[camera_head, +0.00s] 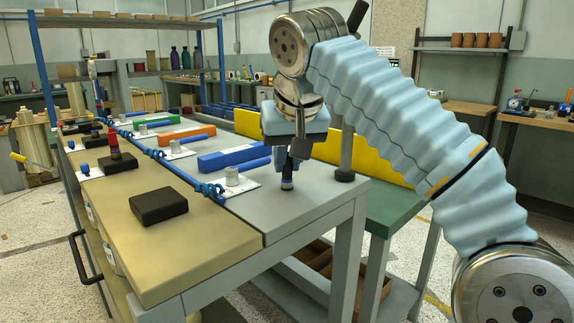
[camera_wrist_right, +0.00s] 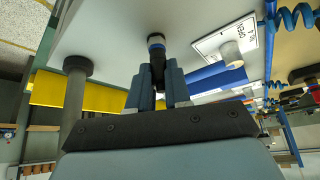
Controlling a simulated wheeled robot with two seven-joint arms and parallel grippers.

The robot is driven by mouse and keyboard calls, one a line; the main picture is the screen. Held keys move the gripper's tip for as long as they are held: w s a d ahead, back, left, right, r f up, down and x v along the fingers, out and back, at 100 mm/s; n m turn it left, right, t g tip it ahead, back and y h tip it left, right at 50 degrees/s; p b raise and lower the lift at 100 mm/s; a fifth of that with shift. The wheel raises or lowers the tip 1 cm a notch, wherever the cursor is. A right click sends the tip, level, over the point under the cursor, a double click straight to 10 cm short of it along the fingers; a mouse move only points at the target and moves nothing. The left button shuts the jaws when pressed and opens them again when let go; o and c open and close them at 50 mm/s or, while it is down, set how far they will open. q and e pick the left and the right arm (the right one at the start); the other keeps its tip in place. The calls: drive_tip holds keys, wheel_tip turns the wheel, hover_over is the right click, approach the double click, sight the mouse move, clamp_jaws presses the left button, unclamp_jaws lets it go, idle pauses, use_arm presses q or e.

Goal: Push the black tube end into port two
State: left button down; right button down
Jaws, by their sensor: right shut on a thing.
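My right gripper (camera_head: 290,160) points down over the near grey worktop and is shut on a short dark tube end (camera_head: 287,184) with a blue band. In the right wrist view, the gripper (camera_wrist_right: 157,78) holds the tube end (camera_wrist_right: 156,44) between its fingers, its tip close to the grey surface. I cannot tell whether it touches. The nearest white plate (camera_head: 236,183) with a grey cylindrical fitting stands left of the gripper. I cannot tell which fitting is port two. My left gripper is out of view.
A blue bar (camera_head: 236,158) lies left of the gripper; orange (camera_head: 187,134) and green (camera_head: 155,124) bars lie farther back. A blue coiled hose (camera_head: 208,190) runs along the worktop. A black box (camera_head: 158,205) sits at the front left. A yellow panel (camera_head: 380,165) stands behind.

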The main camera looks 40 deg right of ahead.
drive_tip(key=shift+r, duration=0.1)
wheel_tip(320, 180, up, 2)
drive_tip(key=p, duration=0.2)
drive_tip(key=shift+r+p, duration=0.2)
drive_tip(key=shift+p, duration=0.15)
drive_tip(key=shift+r, duration=1.2)
